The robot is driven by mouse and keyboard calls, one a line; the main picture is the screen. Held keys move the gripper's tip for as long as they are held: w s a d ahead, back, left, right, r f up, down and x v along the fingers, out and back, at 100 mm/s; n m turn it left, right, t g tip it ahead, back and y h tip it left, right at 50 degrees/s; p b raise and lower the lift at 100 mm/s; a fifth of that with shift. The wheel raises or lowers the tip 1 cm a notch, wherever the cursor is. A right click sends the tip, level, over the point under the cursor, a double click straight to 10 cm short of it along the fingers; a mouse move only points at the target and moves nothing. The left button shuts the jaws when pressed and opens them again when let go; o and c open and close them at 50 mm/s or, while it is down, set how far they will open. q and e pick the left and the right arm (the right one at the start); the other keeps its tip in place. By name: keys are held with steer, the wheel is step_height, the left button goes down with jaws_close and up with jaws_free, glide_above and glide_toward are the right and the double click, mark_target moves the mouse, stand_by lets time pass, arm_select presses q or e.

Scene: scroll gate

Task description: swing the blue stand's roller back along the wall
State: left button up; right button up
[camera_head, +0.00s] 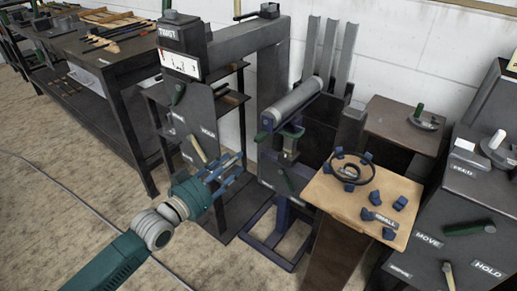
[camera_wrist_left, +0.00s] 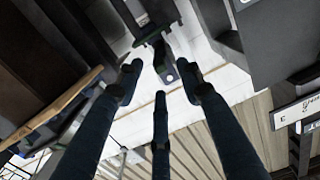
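In the head view the blue stand (camera_head: 268,246) stands on the floor in the middle, with its base frame partly hidden. Its grey roller (camera_head: 292,101) lies on top, slanting from a green near end (camera_head: 265,124) up to the right toward the wall. My left gripper (camera_head: 226,172) is left of and below the green end, apart from the roller. In the left wrist view its three dark fingers (camera_wrist_left: 160,95) are spread with nothing between them. A dark part with a small bluish end (camera_wrist_left: 167,72) shows beyond the fingertips; I cannot tell what it is. My right gripper is not seen.
A dark cabinet with a "TWIST" label (camera_head: 170,33) and levers stands behind my left gripper. A wooden-topped table (camera_head: 335,203) with a ring and several blue blocks is right of the stand. Grey upright channels (camera_head: 328,50) stand by the wall. Carpet (camera_head: 60,200) is open at the left.

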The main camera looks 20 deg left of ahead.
mark_target(256, 142)
arm_select(q)
steer(key=shift+h, duration=0.4)
steer(key=x, duration=0.3)
steer(key=r+b+x, duration=0.1)
steer(key=x, duration=0.3)
steer(key=d+x, duration=0.1)
steer(key=x, duration=0.3)
steer(key=shift+s+r, duration=0.15)
steer(key=shift+r, duration=0.25)
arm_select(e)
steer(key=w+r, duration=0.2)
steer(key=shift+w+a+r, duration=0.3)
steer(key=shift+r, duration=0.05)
arm_select(q)
jaws_close()
